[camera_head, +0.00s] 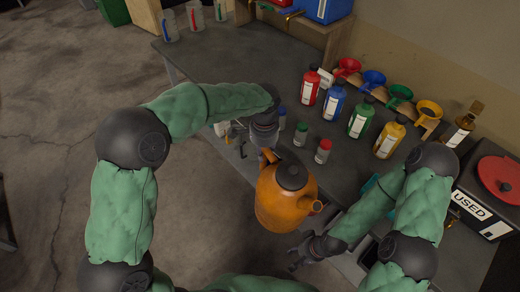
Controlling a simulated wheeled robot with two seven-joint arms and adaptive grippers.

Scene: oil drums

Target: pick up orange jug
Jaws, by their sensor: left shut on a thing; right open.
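The orange jug (280,208) has a dark cap on top and is in the middle of the head view, in front of the table's near edge. My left gripper (268,157) is shut on the jug at its upper left side. The jug covers part of the fingers. My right gripper (297,262) is open and empty, below and to the right of the jug, apart from it. The underside of the jug is hidden, so I cannot tell if anything supports it from below.
The dark table (240,62) holds red (310,87), blue (334,103), green (361,119) and yellow (389,138) bottles, with coloured funnels behind. A black "USED" container (470,210) is at right.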

